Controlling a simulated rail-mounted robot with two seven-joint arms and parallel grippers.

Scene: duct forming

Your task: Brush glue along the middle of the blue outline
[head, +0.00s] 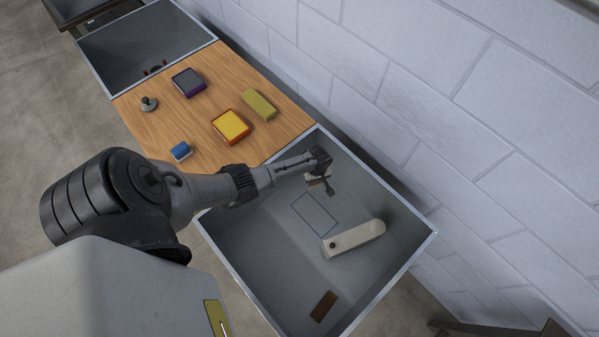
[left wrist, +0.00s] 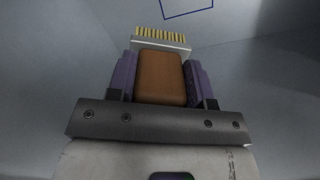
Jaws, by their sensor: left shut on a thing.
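The blue outline (head: 317,214) is a tilted rectangle on the floor of the grey bin (head: 218,232). Its lower edge also shows at the top of the left wrist view (left wrist: 188,13). My left gripper (head: 325,185) is inside the bin, near the upper corner of the outline. In the left wrist view its purple fingers (left wrist: 160,80) are shut on the brown handle of a brush (left wrist: 161,45). The brush has a pale metal band and yellow bristles, which point toward the outline. I cannot tell whether the bristles touch the floor. No glue is visible in the outline. My right gripper is out of view.
A long cream block (head: 356,240) lies right of the outline, and a brown block (head: 323,306) lies nearer the front. The wooden table (head: 218,104) beside the bin holds an orange-yellow box (head: 231,126) and several small items. A block wall stands behind.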

